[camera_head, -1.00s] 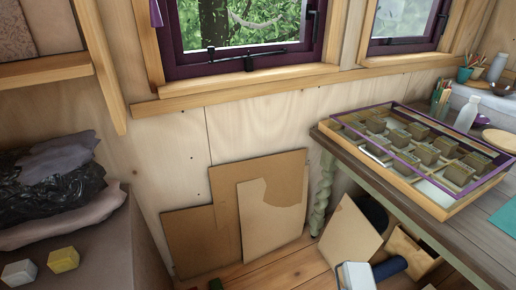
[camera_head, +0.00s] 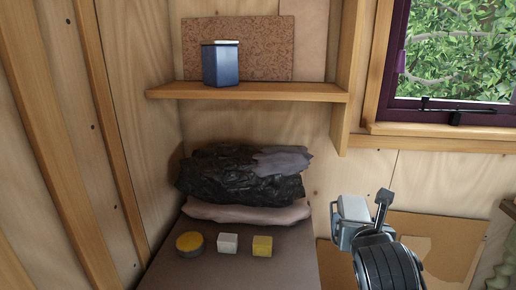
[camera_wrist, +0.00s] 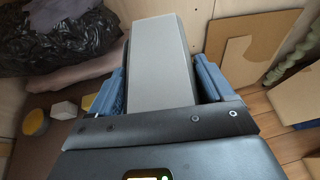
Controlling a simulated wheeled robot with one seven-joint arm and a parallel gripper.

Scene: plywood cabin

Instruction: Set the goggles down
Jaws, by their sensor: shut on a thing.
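My gripper (camera_wrist: 160,78) is shut on a pale grey, flat-faced block-like thing (camera_wrist: 158,50), with a blue finger on either side of it. I cannot make out lenses or a strap on it, so I cannot tell whether it is the goggles. In the head view my gripper (camera_head: 344,238) is at the lower right, with the pale thing (camera_head: 353,208) at its tip. It is held in the air, to the right of the dark bench top (camera_head: 215,268). I see no other goggles.
On the bench lie a yellow-topped round tin (camera_head: 190,244), a white cube (camera_head: 228,243) and a yellow cube (camera_head: 262,246). A black crumpled bag (camera_head: 235,180) lies behind them. A blue bin (camera_head: 221,66) stands on the shelf (camera_head: 290,92). The bench front has room.

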